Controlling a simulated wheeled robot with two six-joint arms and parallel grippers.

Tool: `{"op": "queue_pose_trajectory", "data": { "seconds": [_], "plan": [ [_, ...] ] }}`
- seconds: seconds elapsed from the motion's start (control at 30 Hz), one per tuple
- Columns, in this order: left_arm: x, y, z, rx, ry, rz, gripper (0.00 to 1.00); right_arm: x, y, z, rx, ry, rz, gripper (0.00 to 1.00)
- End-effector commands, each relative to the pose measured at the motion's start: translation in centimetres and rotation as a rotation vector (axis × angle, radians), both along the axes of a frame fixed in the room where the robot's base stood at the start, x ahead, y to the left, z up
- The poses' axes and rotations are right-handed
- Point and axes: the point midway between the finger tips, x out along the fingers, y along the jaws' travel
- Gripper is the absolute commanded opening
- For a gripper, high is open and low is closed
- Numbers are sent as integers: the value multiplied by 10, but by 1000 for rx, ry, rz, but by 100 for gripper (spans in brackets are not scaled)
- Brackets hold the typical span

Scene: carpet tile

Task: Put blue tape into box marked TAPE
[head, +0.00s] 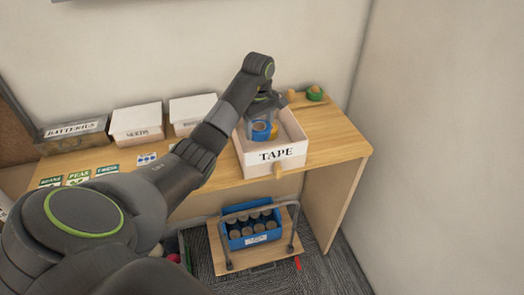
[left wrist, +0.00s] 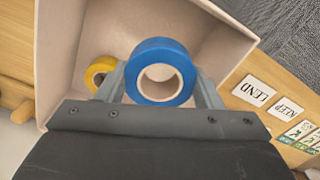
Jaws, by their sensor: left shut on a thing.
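The blue tape (left wrist: 160,71) is a ring-shaped roll held between the fingers of my left gripper (left wrist: 163,85). In the head view the left gripper (head: 262,115) reaches down over the white box marked TAPE (head: 277,154), with the blue tape (head: 261,130) inside the box's outline. The left wrist view looks into the box (left wrist: 75,45), with the tape over its opening. I cannot tell whether the tape touches the box floor. A yellow tape roll (left wrist: 100,72) lies in the box beside the left finger. My right gripper is not in view.
White boxes (head: 137,122) and a box marked BATTERIES (head: 72,135) stand along the wall on the wooden table (head: 335,139). A green roll (head: 315,94) lies behind the TAPE box. A blue crate of cans (head: 250,229) sits on a cart below.

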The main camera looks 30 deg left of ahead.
Motion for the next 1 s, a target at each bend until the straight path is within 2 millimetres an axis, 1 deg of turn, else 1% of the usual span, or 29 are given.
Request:
{"op": "queue_pose_trajectory", "data": {
  "seconds": [0.03, 0.17, 0.3, 0.37, 0.6, 0.73, 1.0],
  "plan": [
    [0, 0, -8, 0, 0, 0, 37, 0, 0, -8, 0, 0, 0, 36],
    [0, 0, -25, 0, 0, 0, 37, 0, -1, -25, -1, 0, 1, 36],
    [-1, 0, -50, -1, 3, 0, 37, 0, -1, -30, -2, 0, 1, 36],
    [0, -1, -52, -2, 3, 0, 37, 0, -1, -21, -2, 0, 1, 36],
    [-1, -1, -85, -2, 4, 1, 37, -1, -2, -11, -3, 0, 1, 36],
    [0, 0, -94, 0, 0, -1, 37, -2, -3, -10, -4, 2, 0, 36],
    [0, 0, -97, 1, 0, -1, 37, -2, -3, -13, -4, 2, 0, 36]
  ]
}}
